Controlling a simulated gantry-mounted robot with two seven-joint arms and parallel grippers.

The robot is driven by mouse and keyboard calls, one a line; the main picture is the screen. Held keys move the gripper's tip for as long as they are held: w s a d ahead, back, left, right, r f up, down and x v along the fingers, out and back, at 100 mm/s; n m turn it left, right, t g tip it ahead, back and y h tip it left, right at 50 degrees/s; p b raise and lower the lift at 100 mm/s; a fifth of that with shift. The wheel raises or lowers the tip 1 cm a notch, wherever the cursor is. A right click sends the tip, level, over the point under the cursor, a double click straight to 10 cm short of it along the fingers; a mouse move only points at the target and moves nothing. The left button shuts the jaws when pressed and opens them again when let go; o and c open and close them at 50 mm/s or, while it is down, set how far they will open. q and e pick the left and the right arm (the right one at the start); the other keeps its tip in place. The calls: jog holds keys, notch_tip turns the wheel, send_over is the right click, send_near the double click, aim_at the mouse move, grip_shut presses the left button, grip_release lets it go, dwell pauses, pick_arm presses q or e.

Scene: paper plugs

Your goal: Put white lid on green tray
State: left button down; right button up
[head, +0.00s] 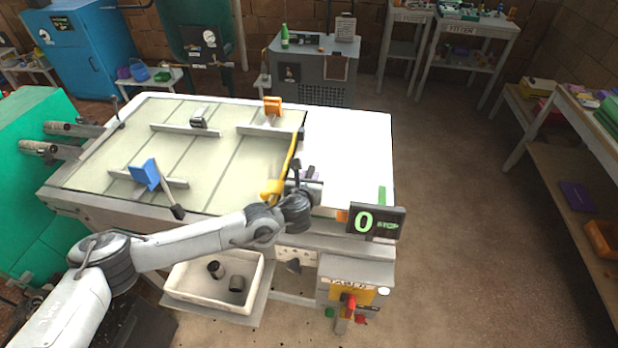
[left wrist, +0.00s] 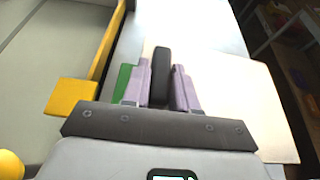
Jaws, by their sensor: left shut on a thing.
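My left gripper (head: 312,174) is over the left part of the white surface, just right of the yellow bar. In the left wrist view its purple fingers (left wrist: 161,88) are shut on a dark upright piece (left wrist: 161,72), which looks like a handle. A pale flat panel (left wrist: 238,105), apparently the white lid, spreads below and to the right of the fingers. A small green piece (left wrist: 123,80), possibly the green tray, shows left of the fingers; the rest is hidden. Whether panel and green piece touch cannot be told. My right gripper is not in view.
The yellow bar (head: 294,155) edges the pale-green worktop (head: 240,165) on its right. A blue block (head: 146,174) and an orange spool (head: 272,105) are on the worktop. The white surface (head: 350,140) looks clear behind.

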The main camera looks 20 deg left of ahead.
pick_arm(q)
jog(key=c, duration=0.8)
grip_release()
jog(key=shift+s, duration=0.1)
jog(key=v, duration=1)
jog(key=s+d+f+n+g+h, duration=0.2)
jog(key=s+d+f+n, duration=0.2)
jog(key=s+d+n, duration=0.3)
jog(key=s+d+f+n+g+h, duration=0.2)
jog(key=s+d+f+n, duration=0.15)
jog(key=s+n, duration=0.35)
jog(key=s+a+f+n+g, duration=0.2)
jog(key=s+a+f+n, duration=0.15)
jog(key=s+n, duration=0.3)
jog(key=s+a+f+n+g+y, duration=0.1)
jog(key=s+a+f+n+g, duration=0.15)
jog(key=s+a+n, duration=0.35)
jog(key=s+a+f+n+g, duration=0.1)
jog(key=s+a+f+n, duration=0.3)
jog(key=s, duration=0.3)
notch_tip(320, 180, up, 31)
jog(key=n+p, duration=0.1)
jog(key=p, duration=2.8)
